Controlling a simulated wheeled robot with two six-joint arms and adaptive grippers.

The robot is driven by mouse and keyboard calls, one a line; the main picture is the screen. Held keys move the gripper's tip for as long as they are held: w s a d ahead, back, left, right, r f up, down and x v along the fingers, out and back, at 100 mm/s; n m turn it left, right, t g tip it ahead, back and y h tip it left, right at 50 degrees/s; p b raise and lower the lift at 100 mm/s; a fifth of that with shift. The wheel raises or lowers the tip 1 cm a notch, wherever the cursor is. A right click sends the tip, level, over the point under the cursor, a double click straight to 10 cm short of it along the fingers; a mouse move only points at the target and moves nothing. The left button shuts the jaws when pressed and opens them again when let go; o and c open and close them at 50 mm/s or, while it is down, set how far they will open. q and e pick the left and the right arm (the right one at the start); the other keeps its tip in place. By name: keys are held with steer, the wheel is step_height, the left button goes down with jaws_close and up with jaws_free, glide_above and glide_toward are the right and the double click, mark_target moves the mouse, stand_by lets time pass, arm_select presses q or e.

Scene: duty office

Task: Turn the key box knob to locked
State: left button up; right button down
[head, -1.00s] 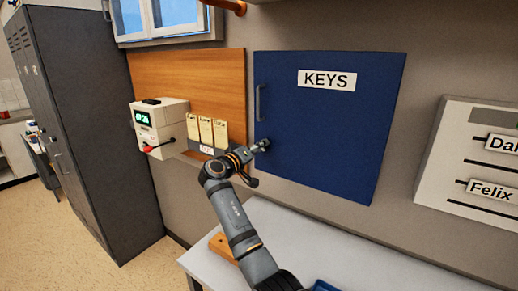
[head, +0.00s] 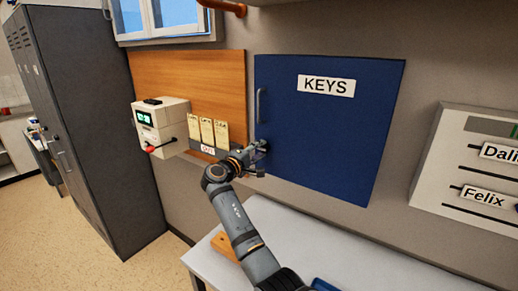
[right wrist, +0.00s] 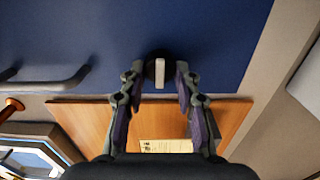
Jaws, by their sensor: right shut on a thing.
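The key box (head: 330,130) is a blue wall cabinet with a white KEYS label, and its door looks shut. In the right wrist view its knob (right wrist: 160,72) is a dark round base with a pale bar, which stands upright in that picture. My right gripper (head: 262,146) is at the lower left of the door and hides the knob in the head view. My left gripper is not in view.
A grey bar handle (head: 261,105) sits on the door above my right gripper. Left of the box are a wooden board (head: 190,75), a card rack (head: 208,152) and a white time clock (head: 160,125). A pale table (head: 310,250) stands below. A name board (head: 470,165) hangs at right.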

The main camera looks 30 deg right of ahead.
steer(key=shift+n, duration=0.3)
steer(key=c, duration=1)
jaws_free()
steer(key=shift+o, duration=0.2)
steer(key=v, duration=0.7)
steer(key=shift+a, duration=0.3)
